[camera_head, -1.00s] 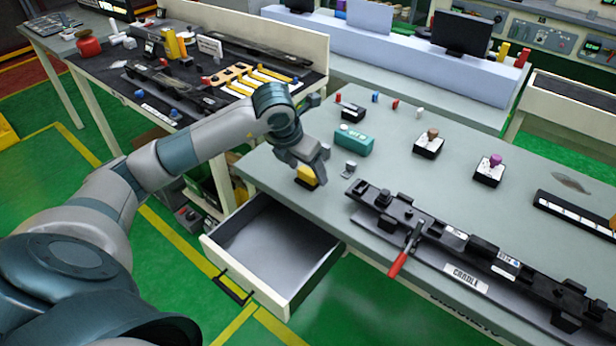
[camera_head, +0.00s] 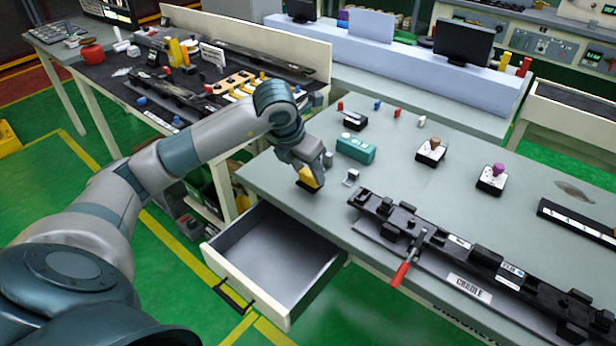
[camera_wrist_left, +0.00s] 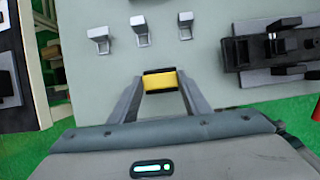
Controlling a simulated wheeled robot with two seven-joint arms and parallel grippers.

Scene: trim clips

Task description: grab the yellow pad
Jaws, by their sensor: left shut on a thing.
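The yellow pad (camera_head: 308,178) has a dark base and is near the left front edge of the grey table, above the open drawer. In the left wrist view the yellow pad (camera_wrist_left: 160,81) sits between the two fingers. My left gripper (camera_head: 311,172) is shut on it, with a finger on each side in the left wrist view (camera_wrist_left: 160,88). I cannot tell whether the pad touches the table. My right gripper is not in view.
An open, empty drawer (camera_head: 236,281) juts out below the table's front edge. A black cradle fixture (camera_head: 480,262) with a red-handled clamp (camera_head: 402,272) lies to the right. A teal box (camera_head: 355,150) and small grey clips (camera_head: 351,178) stand close behind the gripper.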

